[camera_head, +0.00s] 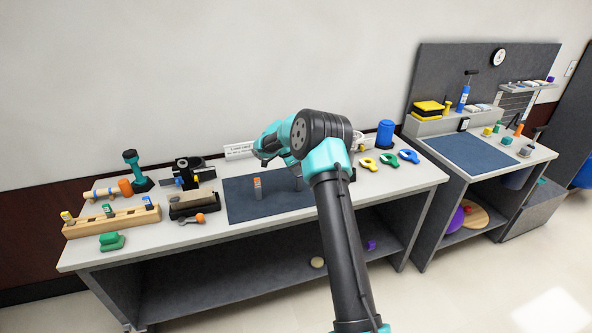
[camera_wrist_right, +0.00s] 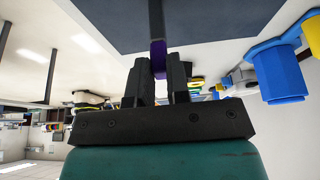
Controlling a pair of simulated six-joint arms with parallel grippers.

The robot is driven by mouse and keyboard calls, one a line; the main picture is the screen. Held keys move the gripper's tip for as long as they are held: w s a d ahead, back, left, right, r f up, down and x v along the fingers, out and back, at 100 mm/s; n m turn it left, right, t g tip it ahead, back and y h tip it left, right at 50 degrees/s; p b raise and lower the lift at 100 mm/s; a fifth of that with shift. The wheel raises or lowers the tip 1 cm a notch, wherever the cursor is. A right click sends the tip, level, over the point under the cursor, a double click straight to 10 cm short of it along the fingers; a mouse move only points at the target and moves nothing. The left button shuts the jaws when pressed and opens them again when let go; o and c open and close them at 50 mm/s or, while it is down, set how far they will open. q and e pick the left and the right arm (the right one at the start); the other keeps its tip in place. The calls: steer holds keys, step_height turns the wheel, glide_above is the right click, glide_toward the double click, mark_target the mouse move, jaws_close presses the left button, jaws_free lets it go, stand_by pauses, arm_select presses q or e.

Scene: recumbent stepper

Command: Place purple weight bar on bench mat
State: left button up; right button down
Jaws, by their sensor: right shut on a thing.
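The purple weight bar (camera_wrist_right: 158,58) has a purple part between my right gripper's fingers and a dark grey shaft running out beyond them. My right gripper (camera_wrist_right: 159,78) is shut on the purple part. In the head view my right wrist hides the grip; a grey upright piece (camera_head: 298,184) below it looks like the bar's lower end. The dark blue bench mat (camera_head: 238,207) lies on the left table and also shows in the wrist view (camera_wrist_right: 215,20). I cannot tell whether the bar touches the mat. My left gripper is not in view.
An orange-topped grey bar (camera_head: 257,188) stands on the mat left of my gripper. A brown block (camera_head: 193,203) and a wooden rack (camera_head: 112,220) are further left. Coloured clips (camera_head: 388,159) and a blue canister (camera_head: 385,134) are on the right. The mat's front is clear.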

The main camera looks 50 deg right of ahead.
steer(key=shift+f, duration=0.1)
steer(key=c, duration=1.1)
jaws_free()
steer(key=v, duration=1.2)
